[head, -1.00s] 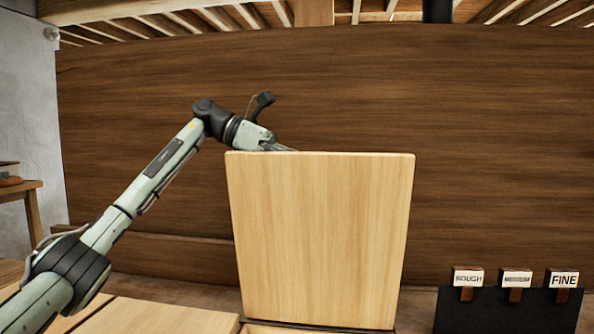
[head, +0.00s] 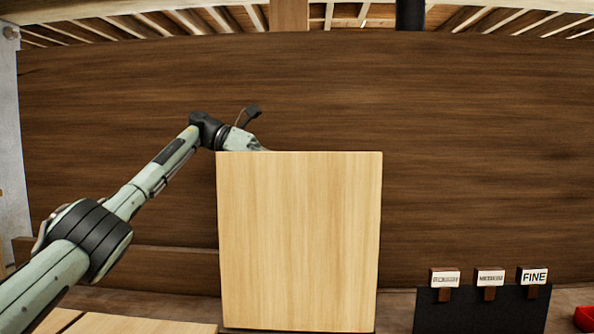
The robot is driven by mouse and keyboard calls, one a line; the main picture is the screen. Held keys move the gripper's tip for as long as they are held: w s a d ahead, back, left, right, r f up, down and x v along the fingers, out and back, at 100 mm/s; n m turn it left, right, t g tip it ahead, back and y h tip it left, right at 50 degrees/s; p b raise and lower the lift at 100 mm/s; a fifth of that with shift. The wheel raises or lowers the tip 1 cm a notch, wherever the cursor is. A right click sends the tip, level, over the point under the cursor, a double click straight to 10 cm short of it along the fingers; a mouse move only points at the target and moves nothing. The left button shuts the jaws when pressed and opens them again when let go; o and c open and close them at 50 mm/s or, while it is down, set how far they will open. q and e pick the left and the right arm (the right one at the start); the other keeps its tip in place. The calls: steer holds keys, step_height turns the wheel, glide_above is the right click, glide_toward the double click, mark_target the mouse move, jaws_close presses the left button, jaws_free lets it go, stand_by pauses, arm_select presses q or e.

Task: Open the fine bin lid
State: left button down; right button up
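A pale wooden lid (head: 298,240) stands upright in the middle of the head view, its broad face toward me. No label shows on it, so I cannot tell from this view which bin it belongs to. My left arm reaches in from the left, and its wrist passes behind the lid's top left corner. The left gripper's fingertips are hidden behind the lid, so its opening does not show. The bin opening below the lid is out of view. My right gripper is not in view.
A dark board (head: 482,308) at the lower right carries small signs, among them a FINE sign (head: 534,276). A red object (head: 585,318) lies at the right edge. Another flat pale wooden top (head: 140,324) is at the lower left. A brown plank wall stands behind.

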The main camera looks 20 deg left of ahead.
arm_select(q)
steer(key=shift+f, duration=0.3)
steer(key=c, duration=1.5)
jaws_free()
steer(key=shift+w+a, duration=0.1)
steer(key=shift+c, duration=0.2)
steer(key=shift+r, duration=0.15)
steer(key=shift+s, duration=0.2)
